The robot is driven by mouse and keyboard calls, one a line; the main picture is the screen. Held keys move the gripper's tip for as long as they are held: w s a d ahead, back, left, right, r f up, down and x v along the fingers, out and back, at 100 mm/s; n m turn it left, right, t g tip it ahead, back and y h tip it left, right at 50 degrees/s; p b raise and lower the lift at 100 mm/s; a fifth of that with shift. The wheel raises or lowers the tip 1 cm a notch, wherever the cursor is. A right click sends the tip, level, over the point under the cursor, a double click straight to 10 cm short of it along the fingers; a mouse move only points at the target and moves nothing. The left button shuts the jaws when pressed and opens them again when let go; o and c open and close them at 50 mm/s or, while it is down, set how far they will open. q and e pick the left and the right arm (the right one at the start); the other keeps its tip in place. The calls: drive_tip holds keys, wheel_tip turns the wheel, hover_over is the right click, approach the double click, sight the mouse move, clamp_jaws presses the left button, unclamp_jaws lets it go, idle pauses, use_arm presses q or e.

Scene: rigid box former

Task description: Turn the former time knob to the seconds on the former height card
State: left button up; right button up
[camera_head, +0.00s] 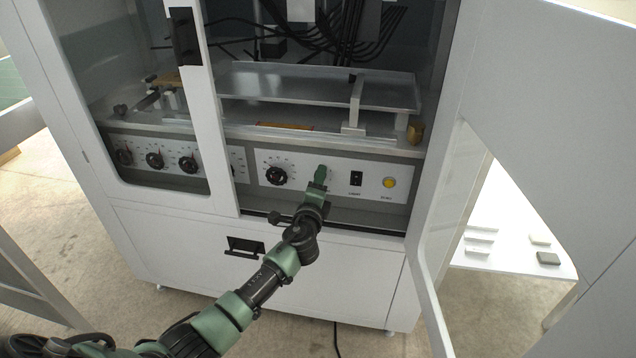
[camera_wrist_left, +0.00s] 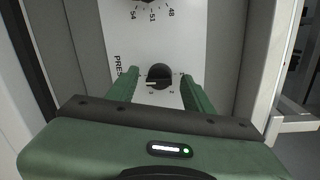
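My left gripper (camera_head: 319,178) reaches the grey control panel (camera_head: 335,170) of the machine. In the left wrist view its two fingers (camera_wrist_left: 160,78) stand open on either side of a small black knob (camera_wrist_left: 160,75) with a light pointer line, with a gap on each side. Small marks surround this knob, and a label beginning "PRES" stands beside it, partly hidden. In the head view my gripper hides this knob. A black dial knob (camera_head: 276,175) sits to its left; its scale shows 48, 51 and 54 in the left wrist view. I cannot make out a height card.
A black switch (camera_head: 356,178) and a yellow button (camera_head: 389,183) lie to the right of my gripper. Several more black knobs, one at the far left (camera_head: 123,157), sit behind the left window. The open door (camera_head: 520,110) stands at the right. A metal plate (camera_head: 315,88) lies above the panel.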

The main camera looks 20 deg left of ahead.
use_arm(q)
drive_tip(key=shift+s, duration=0.1)
use_arm(e)
drive_tip(key=shift+w+r, duration=0.1)
use_arm(q)
drive_tip(key=p+v, duration=0.1)
drive_tip(key=v, duration=0.6)
drive_tip(key=shift+s, duration=0.35)
use_arm(e)
drive_tip(key=s+f, duration=0.3)
drive_tip(key=shift+d, duration=0.2)
drive_tip(key=shift+s, duration=0.1)
